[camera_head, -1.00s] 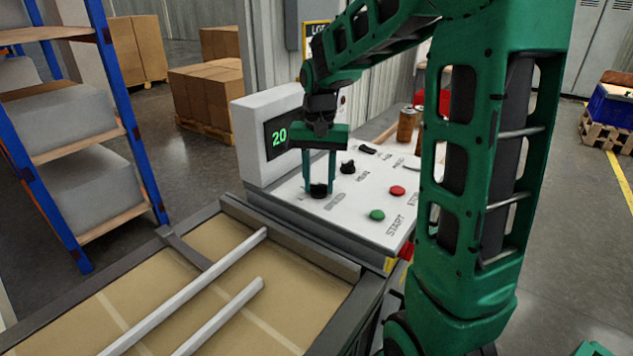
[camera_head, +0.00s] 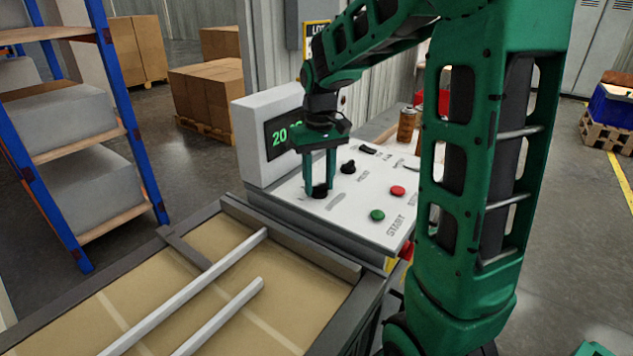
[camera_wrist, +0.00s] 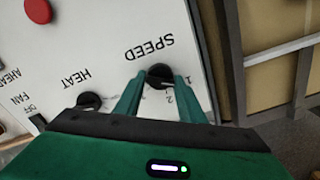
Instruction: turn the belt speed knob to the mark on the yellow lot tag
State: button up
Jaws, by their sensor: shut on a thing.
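The belt speed knob (camera_head: 319,193) is a black knob on the white control panel (camera_head: 352,212), at the end near the display. In the wrist view the knob (camera_wrist: 159,73) sits below the word SPEED, with scale marks and the digits 1 and 2 beside it. My gripper (camera_head: 318,188) points down and is shut on the knob, a finger on each side; its fingers (camera_wrist: 157,84) also show in the wrist view. The knob's pointer is hard to make out. A yellow-edged sign (camera_head: 312,27) with the letters LO is partly hidden behind my arm; no mark on it is readable.
The display (camera_head: 284,134) shows green digits starting with 20, partly hidden by my gripper. A heat knob (camera_head: 348,167), a red button (camera_head: 397,190) and a green start button (camera_head: 377,215) are close by. A brown can (camera_head: 406,124) stands behind the panel.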

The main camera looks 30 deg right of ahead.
jog(key=shift+w+r, duration=0.15)
jog(key=shift+w, duration=0.05)
jog(key=o, duration=1.1)
jog(key=shift+s, duration=0.1)
jog(key=shift+c, duration=0.2)
notch_tip(320, 180, up, 11)
jog(key=shift+f, duration=0.2)
